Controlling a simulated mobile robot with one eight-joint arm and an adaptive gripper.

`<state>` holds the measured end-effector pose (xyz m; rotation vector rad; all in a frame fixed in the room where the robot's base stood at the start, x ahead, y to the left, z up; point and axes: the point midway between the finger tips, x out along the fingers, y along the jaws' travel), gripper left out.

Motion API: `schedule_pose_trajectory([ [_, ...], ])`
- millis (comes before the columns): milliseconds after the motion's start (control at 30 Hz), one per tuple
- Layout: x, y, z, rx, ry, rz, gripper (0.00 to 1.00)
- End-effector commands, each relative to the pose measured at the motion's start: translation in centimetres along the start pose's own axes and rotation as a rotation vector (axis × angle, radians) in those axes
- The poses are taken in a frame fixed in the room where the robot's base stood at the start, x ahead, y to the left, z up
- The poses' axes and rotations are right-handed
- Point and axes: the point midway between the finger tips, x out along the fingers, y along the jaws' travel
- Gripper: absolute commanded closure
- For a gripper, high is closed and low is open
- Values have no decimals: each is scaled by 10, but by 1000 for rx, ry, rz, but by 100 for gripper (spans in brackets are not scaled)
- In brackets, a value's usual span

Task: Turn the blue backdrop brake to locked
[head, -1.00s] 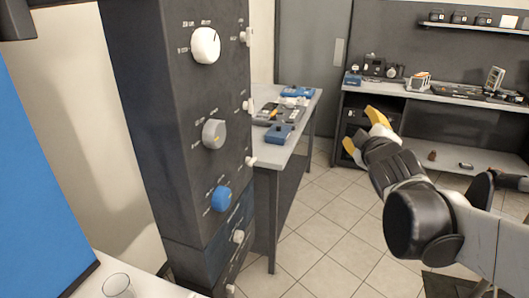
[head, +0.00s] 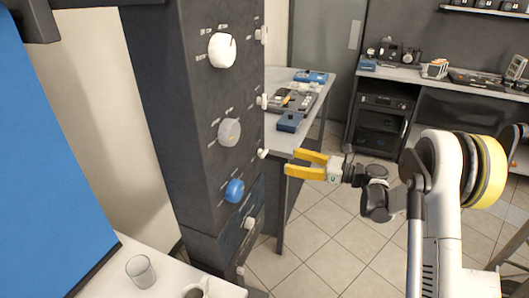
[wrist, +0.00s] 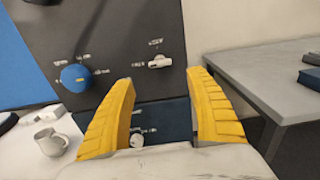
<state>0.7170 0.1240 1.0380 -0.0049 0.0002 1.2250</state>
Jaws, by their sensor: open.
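The blue backdrop brake knob (head: 234,190) is the lowest of the three big round knobs on the dark column's front face, below a white knob (head: 222,50) and a grey knob (head: 229,132). In the wrist view the blue knob (wrist: 75,77) is left of my fingers, with small labels around it too small to read. My gripper (head: 290,163) has yellow fingers, is open and empty, and points at the column from the right, apart from the blue knob. In the wrist view its fingers (wrist: 165,115) frame the lower column.
Small white switches, one of them in the wrist view (wrist: 160,62), line the column's side. A grey table (head: 300,128) with blue boxes stands behind.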

Motion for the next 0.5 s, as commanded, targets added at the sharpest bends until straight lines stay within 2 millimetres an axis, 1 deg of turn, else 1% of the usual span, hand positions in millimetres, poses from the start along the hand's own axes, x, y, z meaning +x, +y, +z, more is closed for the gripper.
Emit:
schedule_pose_trajectory([
  [300,61,1,-1,3,-2,2,35],
  [400,78,1,-1,3,-3,1,35],
  [500,91,0,0,3,-3,0,35],
])
